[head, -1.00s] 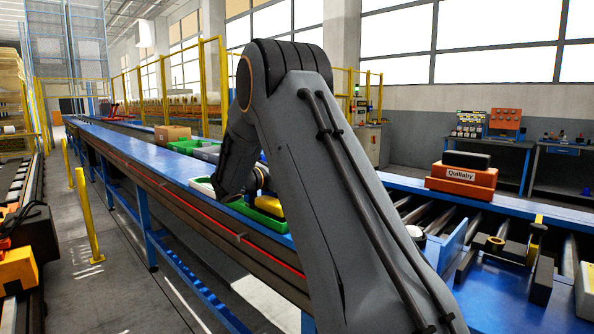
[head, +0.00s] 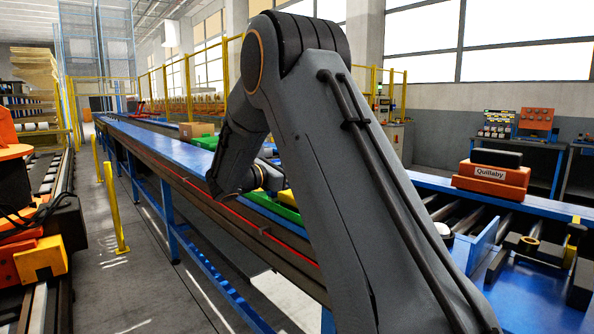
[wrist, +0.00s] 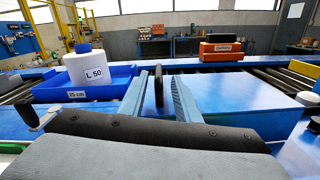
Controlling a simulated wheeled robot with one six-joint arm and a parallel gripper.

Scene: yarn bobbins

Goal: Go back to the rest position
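My arm spans the middle of the head view, bent at the elbow, with its forearm pointing down over the blue conveyor's near edge. My gripper is hidden behind the arm there. In the wrist view my gripper (wrist: 159,78) has its two pale blue-grey fingers apart, with a dark upright piece showing between them. No bobbin shows between the fingers. A white bobbin marked "L 50" (wrist: 93,72) stands in a blue tray (wrist: 112,90) labelled "25 cm", left of and beyond the fingers.
A long blue conveyor (head: 150,140) runs away on the left, with a green bin (head: 287,198) partly behind my arm. Orange boxes marked "Quillaby" (head: 490,175) sit at the right. Orange machinery (head: 40,258) and a yellow post (head: 113,210) stand at the left, beside open floor.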

